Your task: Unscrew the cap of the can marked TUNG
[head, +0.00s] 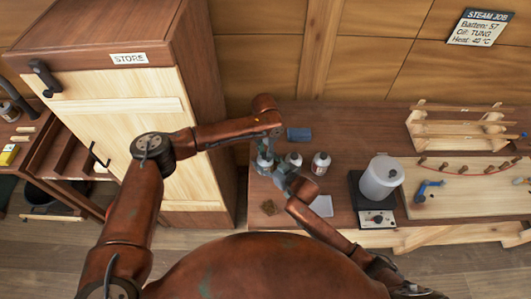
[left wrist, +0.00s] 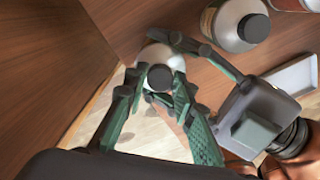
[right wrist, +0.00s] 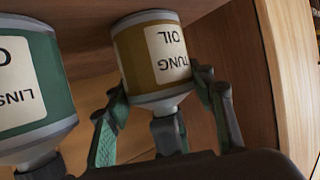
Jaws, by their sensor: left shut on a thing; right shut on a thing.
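The TUNG can (right wrist: 150,58) has an ochre body, a cream label and a silver shoulder. It shows upside down in the right wrist view and seems to stand on the bench. Its black cap (left wrist: 160,77) shows from above in the left wrist view. My left gripper (left wrist: 158,82) comes down over the can, its fingertips at either side of the cap; contact is partly hidden. My right gripper (right wrist: 163,86) is shut on the can from the side. In the head view, my left gripper (head: 265,158) and right gripper (head: 280,174) meet and mostly hide the can.
A green can marked LINS (right wrist: 28,85) stands close beside. Another capped can (head: 320,163) stands farther right. A pale tray (head: 321,206), a blue block (head: 299,134) and a pot on a hot plate (head: 380,180) share the bench. The STORE cabinet (head: 150,110) rises to the left.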

